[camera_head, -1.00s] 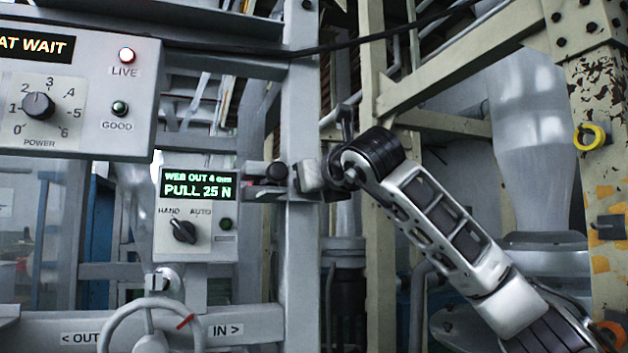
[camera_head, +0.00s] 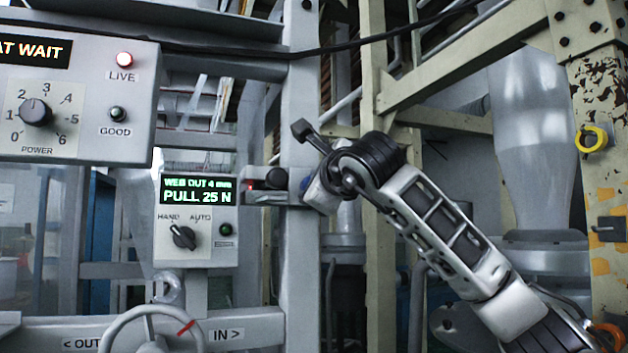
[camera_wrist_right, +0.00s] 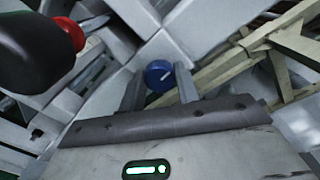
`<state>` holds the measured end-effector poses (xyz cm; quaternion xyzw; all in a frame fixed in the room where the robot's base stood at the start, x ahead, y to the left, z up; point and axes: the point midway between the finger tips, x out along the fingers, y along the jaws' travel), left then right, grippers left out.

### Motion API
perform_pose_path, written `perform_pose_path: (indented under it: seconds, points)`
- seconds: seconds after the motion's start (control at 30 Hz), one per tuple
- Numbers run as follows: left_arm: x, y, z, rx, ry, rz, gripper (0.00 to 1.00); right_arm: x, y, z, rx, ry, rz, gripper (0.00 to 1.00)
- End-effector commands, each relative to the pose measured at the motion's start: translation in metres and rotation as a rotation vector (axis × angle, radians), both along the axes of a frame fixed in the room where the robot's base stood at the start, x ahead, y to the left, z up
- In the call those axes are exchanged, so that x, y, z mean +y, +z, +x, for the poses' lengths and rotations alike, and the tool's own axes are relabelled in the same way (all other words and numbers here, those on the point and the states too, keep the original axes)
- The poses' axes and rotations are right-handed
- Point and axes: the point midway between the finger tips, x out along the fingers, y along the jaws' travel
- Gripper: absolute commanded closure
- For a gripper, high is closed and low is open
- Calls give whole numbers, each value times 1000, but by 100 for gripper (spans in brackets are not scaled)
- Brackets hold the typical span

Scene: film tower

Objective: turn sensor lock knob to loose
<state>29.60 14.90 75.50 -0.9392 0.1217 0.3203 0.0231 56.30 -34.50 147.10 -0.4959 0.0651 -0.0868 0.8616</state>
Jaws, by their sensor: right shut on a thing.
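A blue round knob (camera_wrist_right: 159,75) with a white pointer line sits between the two fingers of my right gripper (camera_wrist_right: 160,86) in the right wrist view. The gripper is shut on it. In the head view only a sliver of blue (camera_head: 305,184) shows at the grey upright, beside my right gripper (camera_head: 312,188), whose hand is tilted. The fingertips are mostly hidden there. No loose or lock label is readable. My left gripper is not in view.
A black rounded part (camera_head: 276,178) on a bracket is just left of the gripper; it looms in the wrist view (camera_wrist_right: 40,52) with a red ring. A display box (camera_head: 197,220) reads PULL 25 N. A handwheel (camera_head: 150,318) is below. A black cable crosses above.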

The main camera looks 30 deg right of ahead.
Motion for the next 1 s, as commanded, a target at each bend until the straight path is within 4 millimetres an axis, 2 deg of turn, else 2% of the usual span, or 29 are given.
perform_pose_path:
  seconds: [0.5, 1.0]
  points:
    - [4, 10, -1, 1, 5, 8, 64, 1, 1, 0, 108, 3, -450, 91]
    - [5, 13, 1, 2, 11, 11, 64, 2, 0, 0, 158, 3, -663, 91]
